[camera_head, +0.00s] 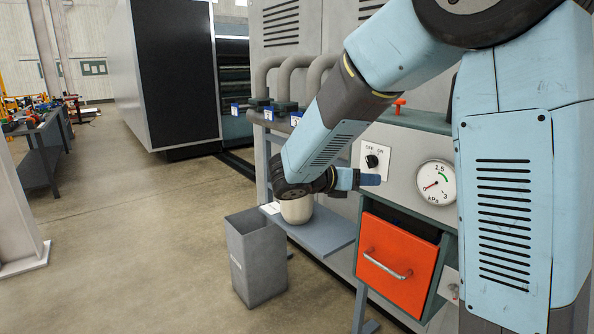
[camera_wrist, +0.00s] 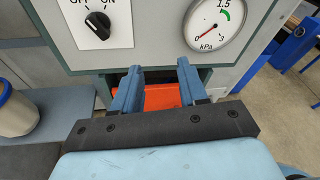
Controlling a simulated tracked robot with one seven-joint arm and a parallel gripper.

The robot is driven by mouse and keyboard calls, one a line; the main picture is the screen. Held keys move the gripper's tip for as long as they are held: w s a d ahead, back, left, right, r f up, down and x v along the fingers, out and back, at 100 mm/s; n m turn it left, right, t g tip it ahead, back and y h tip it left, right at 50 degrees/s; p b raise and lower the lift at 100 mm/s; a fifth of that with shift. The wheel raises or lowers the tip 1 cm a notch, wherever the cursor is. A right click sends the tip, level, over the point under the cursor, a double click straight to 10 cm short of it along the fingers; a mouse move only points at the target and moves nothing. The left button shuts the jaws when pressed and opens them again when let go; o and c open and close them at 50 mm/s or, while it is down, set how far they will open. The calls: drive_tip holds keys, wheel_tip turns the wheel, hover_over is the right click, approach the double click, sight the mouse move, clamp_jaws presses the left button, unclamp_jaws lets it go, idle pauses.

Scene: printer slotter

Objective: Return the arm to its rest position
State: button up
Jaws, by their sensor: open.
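My gripper (camera_head: 372,180) is at the end of my blue and grey arm, which reaches forward and down toward the machine front. In the wrist view its two blue fingers (camera_wrist: 158,72) are spread apart with nothing held between them. The fingers point toward the grey machine panel, below the rotary OFF/ON knob (camera_head: 371,161) and the pressure gauge (camera_head: 436,183). The gauge needle sits near 0. The orange-red drawer (camera_head: 396,262) stands partly pulled out below my gripper. It also shows between and below the fingers in the wrist view (camera_wrist: 160,97).
A grey bin (camera_head: 257,258) stands on the floor, left of a low shelf (camera_head: 325,232) bearing a pale round container (camera_head: 297,209). Curved grey pipes (camera_head: 299,66) run above. A large black-fronted cabinet (camera_head: 172,72) stands behind. The floor at left is mostly clear.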

drive_tip(key=s+d+m+g+y, duration=0.3)
drive_tip(key=s+d+m, duration=0.2)
drive_tip(key=s+m, duration=0.15)
drive_tip(key=s+d+m+g+y, duration=0.2)
drive_tip(key=s+d+m+y, duration=0.15)
drive_tip(key=s+m, duration=0.35)
drive_tip(key=s+a+r+m+t+y, duration=0.2)
drive_tip(key=s+m+y, duration=0.5)
drive_tip(key=s+m, duration=0.4)
drive_tip(key=shift+s+a+m+t, duration=0.2)
drive_tip(key=shift+a+m+t, duration=0.4)
drive_tip(key=shift+m+t, duration=0.3)
drive_tip(key=shift+r, duration=0.1)
